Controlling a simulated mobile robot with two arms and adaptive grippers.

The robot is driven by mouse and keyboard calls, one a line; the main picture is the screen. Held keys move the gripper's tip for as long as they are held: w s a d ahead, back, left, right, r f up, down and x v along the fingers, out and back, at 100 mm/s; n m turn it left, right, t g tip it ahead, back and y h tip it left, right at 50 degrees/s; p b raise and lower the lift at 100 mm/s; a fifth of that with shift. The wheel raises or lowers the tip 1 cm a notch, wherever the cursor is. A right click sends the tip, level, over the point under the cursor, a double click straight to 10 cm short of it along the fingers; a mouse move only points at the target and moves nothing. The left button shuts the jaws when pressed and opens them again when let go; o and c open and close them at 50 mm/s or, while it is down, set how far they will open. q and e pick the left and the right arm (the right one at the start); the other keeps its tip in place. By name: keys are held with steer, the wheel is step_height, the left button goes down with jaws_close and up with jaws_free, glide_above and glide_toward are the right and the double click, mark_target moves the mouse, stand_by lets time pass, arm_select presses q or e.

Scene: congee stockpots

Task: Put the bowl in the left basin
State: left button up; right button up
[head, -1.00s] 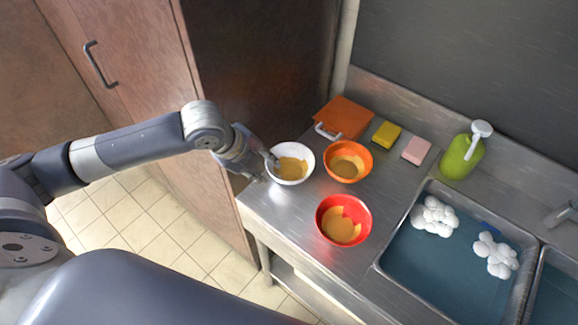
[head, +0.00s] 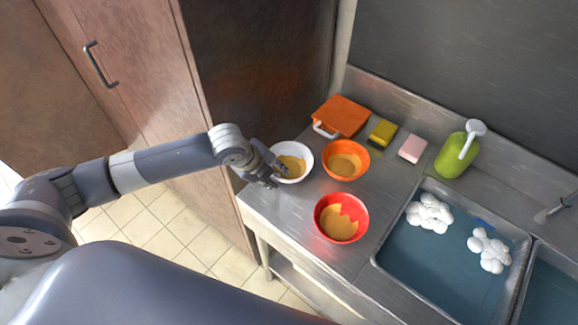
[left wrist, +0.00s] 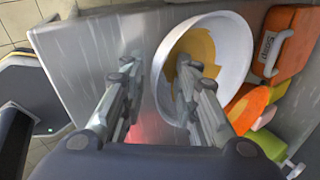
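A white bowl (head: 300,152) with yellow-brown contents stands at the counter's left end; it also shows in the left wrist view (left wrist: 232,42). An orange bowl (head: 330,171) and a red bowl (head: 361,229), both with similar contents, stand near it. My left gripper (head: 279,175) is at the white bowl's near-left rim. In the left wrist view its fingers (left wrist: 157,68) are apart, one over the bowl's inside and one outside the wall. The left basin (head: 425,262) lies at the right, with blue water and white foam clumps. My right gripper is not in view.
A second basin (head: 555,292) and a tap (head: 556,208) are at far right. Bare counter (head: 385,190) lies between bowls and basin.

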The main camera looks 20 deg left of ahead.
arm_select(q)
jaws_close()
steer(key=shift+d+r+b, duration=0.2)
steer(key=shift+r+b, duration=0.1)
steer(key=shift+b, duration=0.3)
step_height(320, 180, up, 11)
steer(key=b, duration=0.2)
steer(key=s+d+b, duration=0.2)
steer(key=s+d, duration=0.1)
steer(key=d, duration=0.6)
steer(key=s+d+b, duration=0.2)
steer(key=s+d, duration=0.1)
steer(key=d, duration=0.6)
steer(key=shift+s+d, duration=0.2)
steer(key=shift+s, duration=0.15)
